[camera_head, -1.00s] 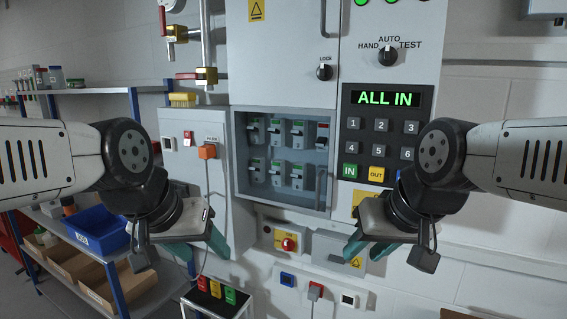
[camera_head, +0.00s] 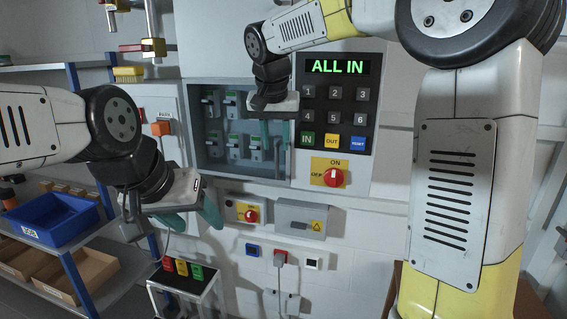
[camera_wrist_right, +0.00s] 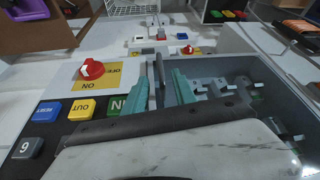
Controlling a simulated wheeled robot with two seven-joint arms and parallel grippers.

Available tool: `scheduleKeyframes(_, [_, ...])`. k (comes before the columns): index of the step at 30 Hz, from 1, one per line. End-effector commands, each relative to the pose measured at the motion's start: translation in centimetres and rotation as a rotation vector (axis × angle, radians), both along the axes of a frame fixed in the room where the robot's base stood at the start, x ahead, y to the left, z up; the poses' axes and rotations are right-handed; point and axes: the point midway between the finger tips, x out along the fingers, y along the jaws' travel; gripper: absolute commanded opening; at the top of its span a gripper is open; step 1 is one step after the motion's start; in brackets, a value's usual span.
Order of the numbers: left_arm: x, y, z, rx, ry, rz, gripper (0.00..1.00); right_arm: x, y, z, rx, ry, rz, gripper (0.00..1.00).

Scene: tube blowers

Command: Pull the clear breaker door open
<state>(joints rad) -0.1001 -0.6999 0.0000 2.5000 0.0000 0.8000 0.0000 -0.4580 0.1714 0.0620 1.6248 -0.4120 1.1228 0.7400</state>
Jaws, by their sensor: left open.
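The clear breaker door (camera_head: 215,124) covers the grey breaker recess under the cabinet and looks shut. Several breakers with green marks show through it. Its upright dark bar handle (camera_wrist_right: 158,72) stands near the door's edge in the right wrist view. My right gripper (camera_head: 277,138) is at the door's right side, and its teal fingers (camera_wrist_right: 160,92) are apart, one on each side of the handle, with gaps visible. In the head view the gripper hides part of the handle. My left gripper (camera_head: 192,216) is open and empty, low and left of the door.
Right of the door is a keypad panel (camera_head: 338,105) showing ALL IN, with a red rotary switch (camera_head: 333,177) below it. A small red-knob box (camera_head: 246,211) and a grey box (camera_head: 300,219) are under the door. Shelves with a blue bin (camera_head: 55,218) stand left.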

Motion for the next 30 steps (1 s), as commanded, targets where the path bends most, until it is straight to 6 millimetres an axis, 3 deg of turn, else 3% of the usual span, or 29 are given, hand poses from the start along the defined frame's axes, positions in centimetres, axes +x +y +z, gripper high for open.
scheduleKeyframes(15, [0.0,0.0,0.0,0.0,0.0,0.0,0.57,2.7,-0.2,-6.3,-0.002,0.001,-0.004,0.33])
scheduleKeyframes(27, [0.0,0.0,0.0,0.0,0.0,0.0,0.57,3.1,-0.2,-7.2,-0.001,0.0,-0.003,0.33])
scheduleKeyframes(30, [0.0,0.0,0.0,0.0,0.0,0.0,0.57,3.1,-0.2,-7.2,-0.001,0.0,-0.003,0.15])
